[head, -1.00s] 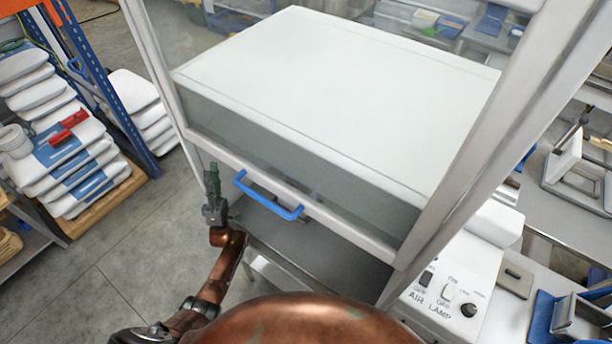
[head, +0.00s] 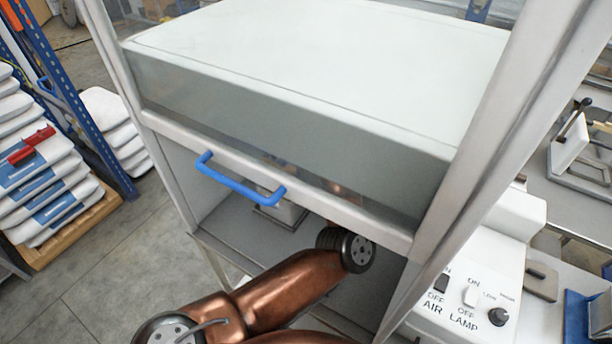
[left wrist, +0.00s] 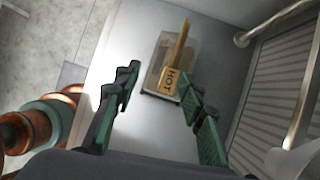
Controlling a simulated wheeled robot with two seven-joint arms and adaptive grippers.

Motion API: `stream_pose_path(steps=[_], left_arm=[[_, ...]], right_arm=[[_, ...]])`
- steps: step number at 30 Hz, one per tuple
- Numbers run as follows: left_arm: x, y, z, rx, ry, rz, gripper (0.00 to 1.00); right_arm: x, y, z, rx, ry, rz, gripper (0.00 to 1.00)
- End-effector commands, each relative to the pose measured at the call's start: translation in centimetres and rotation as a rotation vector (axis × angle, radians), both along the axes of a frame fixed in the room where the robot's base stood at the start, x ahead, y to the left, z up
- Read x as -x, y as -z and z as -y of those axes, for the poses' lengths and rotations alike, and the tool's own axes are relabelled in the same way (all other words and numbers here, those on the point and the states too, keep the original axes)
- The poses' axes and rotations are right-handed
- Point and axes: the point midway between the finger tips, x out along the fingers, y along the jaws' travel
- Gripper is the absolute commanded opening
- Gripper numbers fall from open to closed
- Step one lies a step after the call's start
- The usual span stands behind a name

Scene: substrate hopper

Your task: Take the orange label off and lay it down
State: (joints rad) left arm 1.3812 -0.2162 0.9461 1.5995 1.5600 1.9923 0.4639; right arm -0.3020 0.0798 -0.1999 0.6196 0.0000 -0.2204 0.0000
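The orange label (left wrist: 170,80), marked HOT, shows in the left wrist view. It has a narrow strip running up from its wider lettered part. It lies against a small greyish, see-through-looking container (left wrist: 153,71); how it is attached cannot be told. My left gripper (left wrist: 158,79) is open, with green-padded fingers on either side of the label's lower end, the right finger closer to it. Nothing is held. In the head view my left arm reaches under the raised front pane, and its gripper is hidden. A grey block (head: 283,213), perhaps that container, shows inside. My right gripper is not in view.
The cabinet's front pane has a blue handle (head: 238,180) and a lower edge above my arm. A metal pipe (left wrist: 272,22) and ribbed panel (left wrist: 282,85) stand at right in the wrist view. The cabinet floor (head: 235,220) has free room.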

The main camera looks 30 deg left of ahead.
Motion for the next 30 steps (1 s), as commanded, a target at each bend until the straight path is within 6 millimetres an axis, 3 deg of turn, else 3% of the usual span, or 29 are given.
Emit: stream_pose_path(steps=[5,21,30], left_arm=[[-0.8,0.4,1.1,0.087,0.066,0.036,0.37],[-0.9,6.4,-1.1,0.083,0.069,0.036,0.37],[-0.9,7.0,-1.3,0.083,0.068,0.037,0.37]], right_arm=[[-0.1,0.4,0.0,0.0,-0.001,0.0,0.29],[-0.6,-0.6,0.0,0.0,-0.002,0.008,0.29],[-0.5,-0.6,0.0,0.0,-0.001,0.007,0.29]])
